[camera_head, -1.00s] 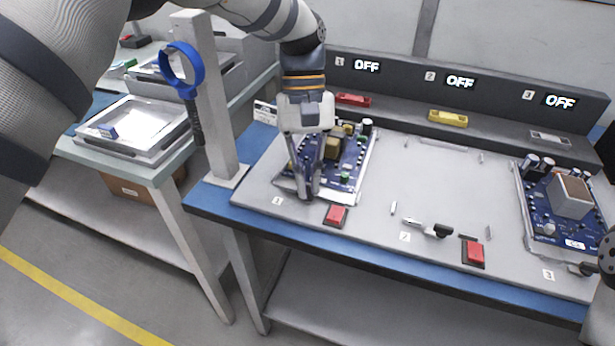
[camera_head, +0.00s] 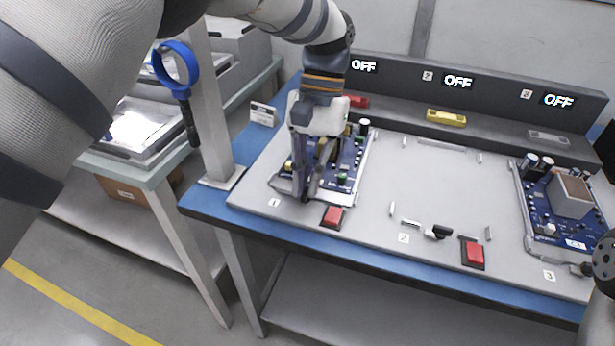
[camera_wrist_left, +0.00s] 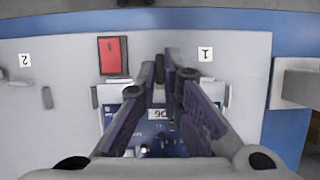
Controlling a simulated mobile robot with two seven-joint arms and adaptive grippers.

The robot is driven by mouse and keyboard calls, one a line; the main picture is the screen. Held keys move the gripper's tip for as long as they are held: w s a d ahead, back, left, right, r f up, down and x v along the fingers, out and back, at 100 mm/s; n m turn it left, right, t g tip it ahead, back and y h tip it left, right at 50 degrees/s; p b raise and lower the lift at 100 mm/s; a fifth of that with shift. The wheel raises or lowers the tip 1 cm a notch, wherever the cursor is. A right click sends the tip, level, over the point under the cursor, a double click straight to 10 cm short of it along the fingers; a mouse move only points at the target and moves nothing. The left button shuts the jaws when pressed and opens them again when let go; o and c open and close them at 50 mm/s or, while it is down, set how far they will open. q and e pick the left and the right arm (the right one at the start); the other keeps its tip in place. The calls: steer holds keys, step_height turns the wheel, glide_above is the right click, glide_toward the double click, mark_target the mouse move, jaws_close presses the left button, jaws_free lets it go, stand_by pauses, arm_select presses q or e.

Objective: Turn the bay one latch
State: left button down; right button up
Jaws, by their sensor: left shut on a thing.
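My left gripper (camera_head: 304,196) reaches down over the front edge of the bay one board (camera_head: 345,170), near the "1" label. In the left wrist view its fingers (camera_wrist_left: 168,72) come together on the bay one latch, a small dark handle (camera_wrist_left: 171,54) between the fingertips. The fingers hide most of the latch, so its exact angle is hard to tell. The blue board (camera_wrist_left: 160,133) shows between and below the fingers. The bay one display (camera_head: 364,66) reads OFF. My right gripper is not in view; only part of my right arm shows at the right edge.
A red button (camera_head: 333,216) sits right of the gripper. Bay two is empty, with its latch (camera_head: 428,230) and red button (camera_head: 474,253) in front. Bay three holds another board (camera_head: 545,225). A post with a blue ring (camera_head: 178,65) stands left.

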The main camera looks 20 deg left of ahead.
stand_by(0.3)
arm_select(q)
steer(key=c, duration=1.7)
jaws_free()
steer(key=v, duration=0.7)
steer(key=shift+w+r, duration=0.1)
steer(key=shift+r, duration=0.15)
